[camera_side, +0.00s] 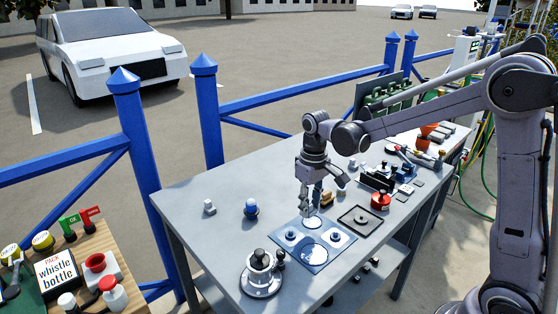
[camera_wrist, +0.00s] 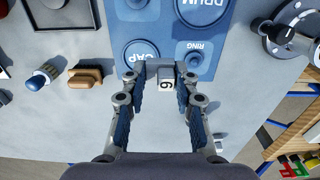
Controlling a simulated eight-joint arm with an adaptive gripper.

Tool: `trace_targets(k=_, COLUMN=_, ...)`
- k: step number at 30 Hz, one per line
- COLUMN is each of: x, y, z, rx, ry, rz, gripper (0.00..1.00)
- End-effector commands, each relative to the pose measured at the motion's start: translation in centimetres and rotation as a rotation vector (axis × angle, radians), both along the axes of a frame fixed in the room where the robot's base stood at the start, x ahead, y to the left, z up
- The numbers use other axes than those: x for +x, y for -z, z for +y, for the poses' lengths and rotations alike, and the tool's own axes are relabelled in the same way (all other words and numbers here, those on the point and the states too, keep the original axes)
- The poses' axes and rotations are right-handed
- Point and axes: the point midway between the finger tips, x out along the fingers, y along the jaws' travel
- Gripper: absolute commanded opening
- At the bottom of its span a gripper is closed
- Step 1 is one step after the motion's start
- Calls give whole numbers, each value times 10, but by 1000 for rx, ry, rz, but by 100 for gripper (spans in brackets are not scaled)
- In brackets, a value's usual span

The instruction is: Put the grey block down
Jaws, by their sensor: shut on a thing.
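The blue mat (camera_side: 318,264) has round marked places; in the wrist view the mat (camera_wrist: 168,45) reads DRUM, CAP and RING. The block shows at the mat's edge, between CAP and RING. I cannot tell whether it touches the surface.
A winch-like drum (camera_side: 261,272) stands at the table's front. A small grey piece (camera_side: 209,207) and a blue-topped piece (camera_side: 250,209) stand at the left. The front-left tabletop is mostly clear.

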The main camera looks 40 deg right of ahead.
Motion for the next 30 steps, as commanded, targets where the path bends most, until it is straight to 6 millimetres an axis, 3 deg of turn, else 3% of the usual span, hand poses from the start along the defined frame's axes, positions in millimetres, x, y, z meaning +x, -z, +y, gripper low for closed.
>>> trace_targets(k=9, x=16, y=-30, z=-137, rx=1, ry=13, rz=0, gripper=3)
trace_targets(k=16, x=5, y=-48, z=-213, rx=2, ry=6, rz=0, gripper=3)
trace_targets(k=19, x=0, y=-52, z=-231, rx=2, ry=3, rz=0, gripper=3)
trace_targets(k=23, x=0, y=-52, z=-239, rx=2, ry=-1, rz=0, gripper=3)
trace_targets(k=30, x=31, y=-29, z=-215, rx=2, ry=-5, rz=0, gripper=3)
